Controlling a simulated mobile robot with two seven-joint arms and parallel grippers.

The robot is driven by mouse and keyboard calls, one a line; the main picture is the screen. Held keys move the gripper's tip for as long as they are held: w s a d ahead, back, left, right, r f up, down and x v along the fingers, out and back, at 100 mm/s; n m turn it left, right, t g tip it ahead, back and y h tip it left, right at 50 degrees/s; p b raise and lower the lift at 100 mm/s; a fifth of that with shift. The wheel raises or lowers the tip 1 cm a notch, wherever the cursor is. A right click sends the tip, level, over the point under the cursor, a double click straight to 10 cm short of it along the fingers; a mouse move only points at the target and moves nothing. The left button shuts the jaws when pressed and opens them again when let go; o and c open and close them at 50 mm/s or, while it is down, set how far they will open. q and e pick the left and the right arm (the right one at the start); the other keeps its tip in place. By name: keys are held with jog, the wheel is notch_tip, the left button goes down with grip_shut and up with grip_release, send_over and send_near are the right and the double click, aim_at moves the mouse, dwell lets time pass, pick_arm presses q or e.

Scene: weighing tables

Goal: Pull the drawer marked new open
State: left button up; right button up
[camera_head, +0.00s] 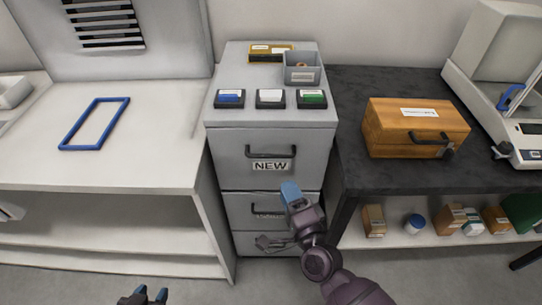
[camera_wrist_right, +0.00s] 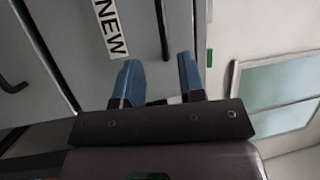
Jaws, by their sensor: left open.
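The drawer marked NEW (camera_head: 230,165) is the top drawer of a grey cabinet and looks shut. Its dark bar handle (camera_head: 272,154) is just above the NEW label (camera_head: 271,167). My right gripper (camera_head: 290,190) is in front of the drawer, below the label in the head view. In the right wrist view my right gripper (camera_wrist_right: 160,78) has its blue fingers apart with nothing held. The handle (camera_wrist_right: 162,30) runs ahead of the gap between them, and the NEW label (camera_wrist_right: 111,30) is to its left. My left gripper (camera_head: 145,296) is open and empty at the bottom edge.
Lower drawers (camera_head: 236,208) are partly hidden by my right arm. Small boxes with blue, white and green cards (camera_head: 270,98) and a grey bin (camera_head: 302,70) stand on the cabinet. A white table (camera_head: 150,165) is left; a black table (camera_head: 355,90) with a wooden box (camera_head: 415,128) is right.

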aim_at(271, 156)
jog(key=x, duration=1.1)
grip_shut()
